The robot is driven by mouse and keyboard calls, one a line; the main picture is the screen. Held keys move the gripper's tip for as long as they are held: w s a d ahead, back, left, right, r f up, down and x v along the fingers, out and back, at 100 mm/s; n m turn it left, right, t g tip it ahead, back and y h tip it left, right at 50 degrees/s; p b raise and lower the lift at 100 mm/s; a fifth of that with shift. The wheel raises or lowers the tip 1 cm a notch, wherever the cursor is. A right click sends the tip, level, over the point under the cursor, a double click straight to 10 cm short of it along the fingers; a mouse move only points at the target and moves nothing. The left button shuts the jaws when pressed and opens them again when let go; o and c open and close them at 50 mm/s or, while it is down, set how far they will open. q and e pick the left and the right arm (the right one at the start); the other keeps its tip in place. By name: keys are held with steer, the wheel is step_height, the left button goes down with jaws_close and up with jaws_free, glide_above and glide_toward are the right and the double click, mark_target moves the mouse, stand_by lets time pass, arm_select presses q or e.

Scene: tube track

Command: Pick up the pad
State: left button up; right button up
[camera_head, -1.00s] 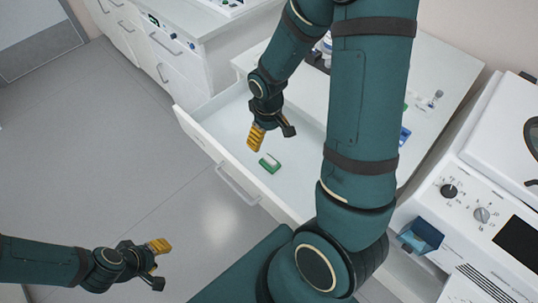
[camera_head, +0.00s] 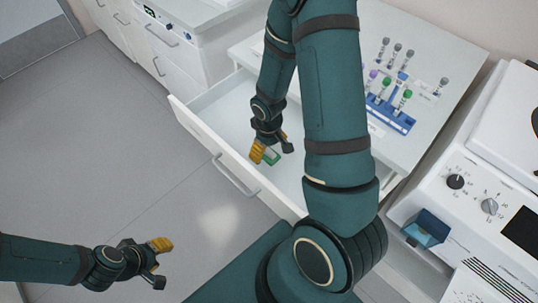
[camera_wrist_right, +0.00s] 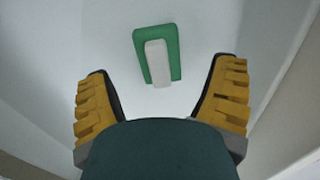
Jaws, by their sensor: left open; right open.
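The pad (camera_wrist_right: 142,42), green with a pale grey-white block (camera_wrist_right: 156,66) on it, lies on the floor of the open white drawer. In the head view the pad (camera_head: 272,157) is partly hidden by my right gripper (camera_head: 268,152), which is down inside the drawer right by it. In the right wrist view my right gripper (camera_wrist_right: 160,100) is open and empty, with the pad ahead of and between its yellow fingers, apart from both. My left gripper (camera_head: 160,259) is open and empty, over the floor outside the drawer at the lower left.
The drawer (camera_head: 205,138) has raised walls around my right gripper and a front handle (camera_head: 237,178). A blue rack (camera_head: 390,114) with several capped tubes stands on the white counter. A white machine with knobs (camera_head: 470,195) is at the right.

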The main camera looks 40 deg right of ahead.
mark_target(269, 150)
steer(key=shift+f, duration=1.5)
steer(key=shift+s, duration=0.1)
steer(key=shift+c, duration=0.3)
steer(key=c, duration=1)
steer(key=shift+r, duration=0.1)
step_height(269, 150, up, 10)
steer(key=shift+f+p, duration=0.1)
steer(key=shift+p, duration=1)
steer(key=o, duration=0.4)
steer(key=c, duration=0.5)
